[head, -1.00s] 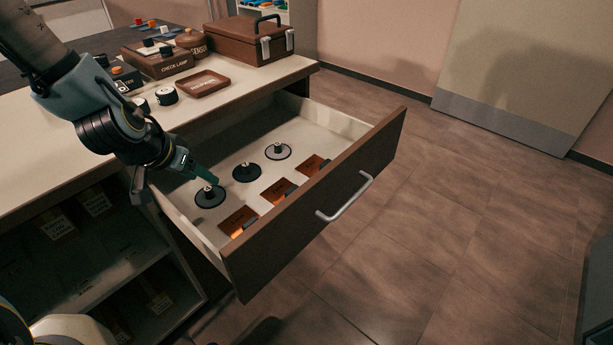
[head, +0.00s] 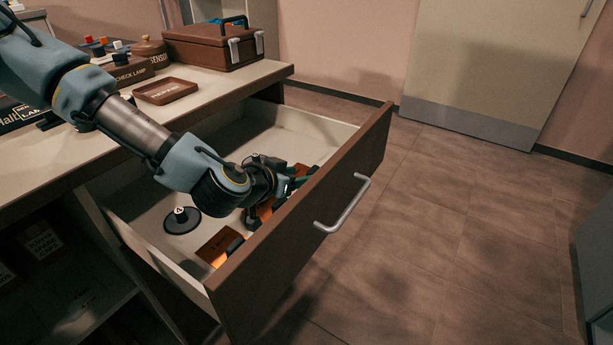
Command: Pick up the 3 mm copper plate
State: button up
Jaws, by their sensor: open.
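Copper-coloured plates lie along the front of the open drawer (head: 321,129). The nearest copper plate (head: 213,246) shows beside my arm, with a dark handle; its marking is too small to read surely. A second copper plate (head: 265,210) is partly covered by my gripper (head: 277,198). I cannot tell which is the 3 mm plate. My gripper is open, low inside the drawer near its front panel, over the middle-to-far plates. Its fingertips are partly hidden, and I cannot tell whether they touch a plate.
A black disc with a knob (head: 182,219) lies in the drawer left of the plates; my arm hides the other discs. The drawer front (head: 300,215) with its handle (head: 345,205) stands close beside my gripper. A brown tray (head: 165,91) and brown case (head: 215,46) stand on the counter.

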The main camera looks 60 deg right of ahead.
aim_at(310, 172)
jog(key=x, duration=0.5)
jog(key=shift+s+f, duration=0.1)
jog(key=shift+s, duration=0.1)
grip_shut()
dwell(0.6)
